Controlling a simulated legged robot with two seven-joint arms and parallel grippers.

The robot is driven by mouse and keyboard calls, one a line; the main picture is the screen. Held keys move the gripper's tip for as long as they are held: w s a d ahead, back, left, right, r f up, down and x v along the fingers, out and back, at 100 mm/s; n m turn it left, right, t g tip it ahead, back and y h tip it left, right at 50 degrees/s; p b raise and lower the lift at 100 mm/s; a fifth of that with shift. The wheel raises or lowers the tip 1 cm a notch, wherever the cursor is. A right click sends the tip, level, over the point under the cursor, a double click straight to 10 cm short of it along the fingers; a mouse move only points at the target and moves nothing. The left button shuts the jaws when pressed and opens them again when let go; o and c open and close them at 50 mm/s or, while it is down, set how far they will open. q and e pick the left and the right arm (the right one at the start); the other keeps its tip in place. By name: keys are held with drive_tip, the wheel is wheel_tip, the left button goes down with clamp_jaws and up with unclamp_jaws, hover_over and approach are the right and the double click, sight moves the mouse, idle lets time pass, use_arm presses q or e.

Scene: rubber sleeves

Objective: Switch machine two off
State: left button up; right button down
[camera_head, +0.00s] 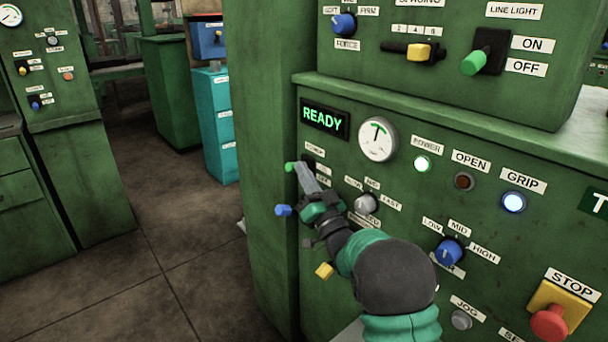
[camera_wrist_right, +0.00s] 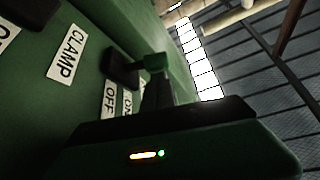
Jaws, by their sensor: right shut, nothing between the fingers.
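The green machine panel (camera_head: 330,240) fills the right of the head view. Below the display is a small green-tipped lever (camera_head: 290,167). My right gripper (camera_head: 303,176) is shut and empty, with its fingertips right beside this lever and partly covering its labels. In the right wrist view, the green lever tip (camera_wrist_right: 156,62) stands out from a black base (camera_wrist_right: 122,68) above OFF and ON labels, just beyond the fingers (camera_wrist_right: 158,92). I cannot tell whether they touch. My left gripper is out of view.
A blue knob (camera_head: 283,210) and a yellow knob (camera_head: 325,270) stick out near my right arm. A grey dial (camera_head: 366,204), a blue dial (camera_head: 449,251) and a red STOP button (camera_head: 549,322) lie to the right. The floor at left is clear.

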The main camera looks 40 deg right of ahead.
drive_tip(key=f+n+y+b, duration=0.1)
drive_tip(key=n+b, duration=0.1)
drive_tip(key=f+n+y+b, duration=0.1)
drive_tip(key=f+n+b, duration=0.1)
drive_tip(key=shift+a+t+y, duration=0.2)
drive_tip(key=shift+t+y, duration=0.1)
drive_tip(key=shift+y, duration=0.1)
drive_tip(key=shift+r, duration=0.1)
drive_tip(key=s+a+r+p, duration=0.2)
drive_tip(key=s+a, duration=0.2)
drive_tip(key=s, duration=0.2)
drive_tip(key=s+a+r+p, duration=0.2)
drive_tip(key=s+a+p, duration=0.1)
drive_tip(key=s, duration=0.4)
drive_tip(key=shift+s+a+r, duration=0.2)
drive_tip(key=shift+a+r, duration=0.2)
drive_tip(key=shift+a, duration=0.45)
